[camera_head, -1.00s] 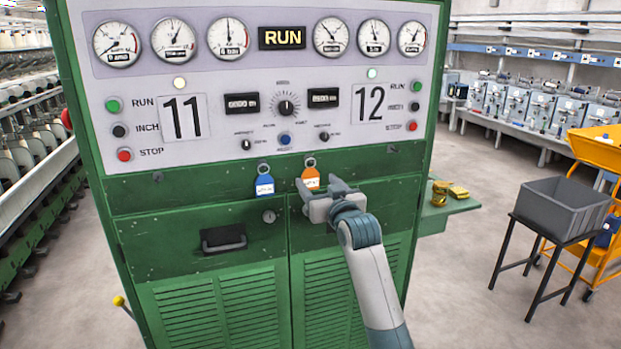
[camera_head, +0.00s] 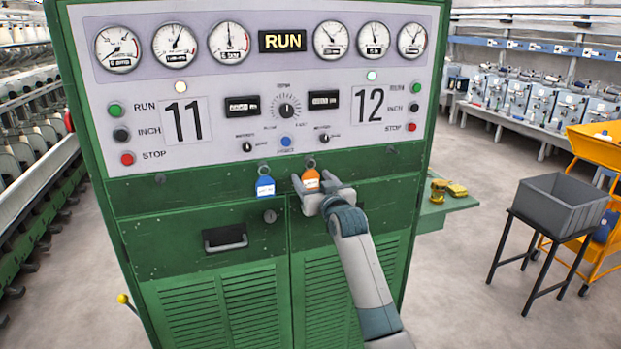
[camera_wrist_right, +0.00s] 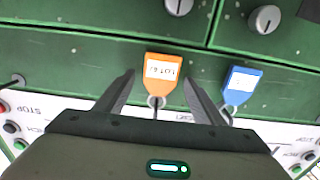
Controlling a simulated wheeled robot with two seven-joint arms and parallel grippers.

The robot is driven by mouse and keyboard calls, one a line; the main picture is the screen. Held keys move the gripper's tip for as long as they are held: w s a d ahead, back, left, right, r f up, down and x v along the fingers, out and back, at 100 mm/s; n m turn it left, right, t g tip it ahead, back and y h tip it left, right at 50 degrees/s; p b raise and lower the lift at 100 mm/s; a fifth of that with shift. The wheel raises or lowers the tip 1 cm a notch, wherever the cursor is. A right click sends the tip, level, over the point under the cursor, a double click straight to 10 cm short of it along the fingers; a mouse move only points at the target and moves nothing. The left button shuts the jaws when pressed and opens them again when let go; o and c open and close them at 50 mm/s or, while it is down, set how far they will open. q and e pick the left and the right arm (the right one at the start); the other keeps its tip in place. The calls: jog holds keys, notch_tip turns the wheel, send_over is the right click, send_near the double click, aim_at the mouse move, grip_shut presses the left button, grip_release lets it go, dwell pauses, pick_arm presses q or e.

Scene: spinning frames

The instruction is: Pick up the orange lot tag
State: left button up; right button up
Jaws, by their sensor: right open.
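The orange lot tag (camera_head: 311,180) hangs by a ring on the green front of the machine, below the control panel. It also shows in the right wrist view (camera_wrist_right: 161,78), with a white label on it. My right gripper (camera_head: 312,184) is open in front of the tag. In the right wrist view its two fingers (camera_wrist_right: 155,85) stand apart on either side of the tag, which looks free of both. A blue tag (camera_head: 265,186) hangs to the left of the orange one; in the right wrist view it is just beyond the right-hand finger. My left gripper is not in view.
The panel above has gauges, buttons and knobs (camera_head: 287,108). A drawer handle (camera_head: 225,239) sits at lower left. A side shelf (camera_head: 452,203) holds small yellow items. A grey bin (camera_head: 562,204) on a black stand is at right, with clear floor between.

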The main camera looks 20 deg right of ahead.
dwell(0.3)
jog(key=c, duration=1.1)
jog(key=shift+c, duration=0.3)
jog(key=shift+r+b, duration=0.65)
jog(key=shift+b, duration=0.05)
jog(key=s+b, duration=0.5)
jog(key=s, duration=1.3)
jog(key=shift+d, duration=0.3)
jog(key=shift+r, duration=0.1)
